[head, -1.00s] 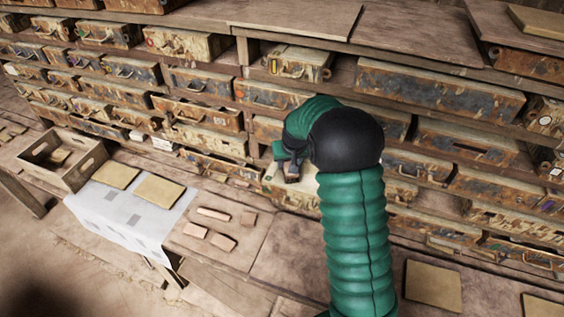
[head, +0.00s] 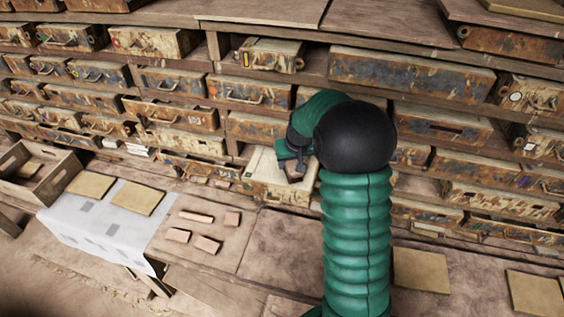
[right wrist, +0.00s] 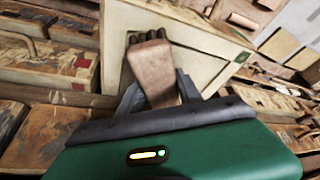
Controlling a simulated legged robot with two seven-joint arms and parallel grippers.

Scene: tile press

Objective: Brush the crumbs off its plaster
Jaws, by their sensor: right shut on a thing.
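My right gripper (head: 292,160) is shut on a brush, in front of the drawer wall. In the right wrist view, the gripper (right wrist: 158,90) grips the brush's wooden handle (right wrist: 152,65), and dark bristles show at its far end. The bristles are over a pale cream, framed plaster surface (right wrist: 195,62); I cannot tell whether they touch it. In the head view this plaster surface (head: 265,165) is partly hidden behind my gripper and arm. I cannot make out crumbs on it. My left gripper is not in view.
Rows of worn drawers (head: 410,75) fill the wall behind. On the bench at left are a wooden crate (head: 45,180), a white cloth (head: 70,215) with two tan tiles (head: 138,197), and several small reddish blocks (head: 207,244). Another tan tile (head: 420,270) lies right of my arm.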

